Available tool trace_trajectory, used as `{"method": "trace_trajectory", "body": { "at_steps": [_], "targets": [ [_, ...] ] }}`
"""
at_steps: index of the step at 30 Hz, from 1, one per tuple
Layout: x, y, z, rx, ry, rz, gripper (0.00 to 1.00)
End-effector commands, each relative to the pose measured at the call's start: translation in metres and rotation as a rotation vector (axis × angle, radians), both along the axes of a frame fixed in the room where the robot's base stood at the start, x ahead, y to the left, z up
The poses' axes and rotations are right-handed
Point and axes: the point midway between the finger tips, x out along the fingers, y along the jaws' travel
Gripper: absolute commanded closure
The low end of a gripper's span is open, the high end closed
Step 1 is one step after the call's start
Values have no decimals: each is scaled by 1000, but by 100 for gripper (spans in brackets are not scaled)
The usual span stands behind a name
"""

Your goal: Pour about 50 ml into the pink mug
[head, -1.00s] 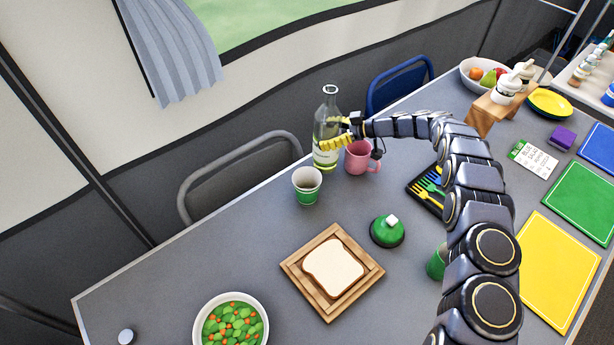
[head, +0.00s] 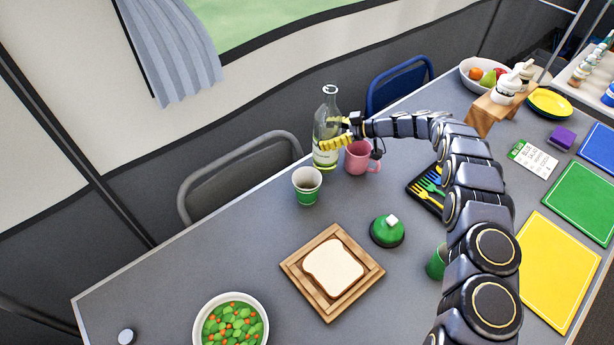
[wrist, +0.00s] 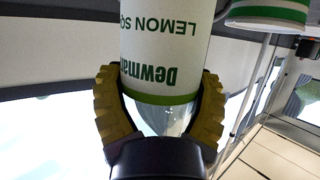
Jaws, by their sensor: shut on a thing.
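A clear glass bottle (head: 328,110) with a pale label stands upright at the far edge of the table. My gripper (head: 334,145) is shut on it at label height. In the wrist view, the yellow fingers (wrist: 160,115) wrap both sides of the bottle (wrist: 165,55), whose label reads "LEMON SQ..." and "Dewma...", upside down. The pink mug (head: 358,160) stands just right of the bottle, partly hidden behind my gripper and wrist. What is inside the mug cannot be seen.
A white and green cup (head: 307,185) stands close to the left of the bottle and also shows in the wrist view (wrist: 268,12). A black cutlery tray (head: 424,190), a green domed item (head: 387,231) and bread on a wooden board (head: 333,312) lie nearer.

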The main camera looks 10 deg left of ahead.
Motion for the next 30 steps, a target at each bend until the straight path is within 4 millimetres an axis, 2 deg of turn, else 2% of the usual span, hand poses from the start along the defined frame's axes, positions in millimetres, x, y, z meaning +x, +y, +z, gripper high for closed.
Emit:
{"method": "trace_trajectory", "body": {
  "at_steps": [5, 8, 18, 24, 30],
  "targets": [
    [1, 0, 7, 0, -2, 0, 65],
    [1, 0, 20, -1, -5, 0, 65],
    [0, 0, 95, -1, -5, 0, 65],
    [0, 0, 130, -2, -5, -1, 65],
    [-6, 21, 141, -2, 1, -33, 65]
  ]
}}
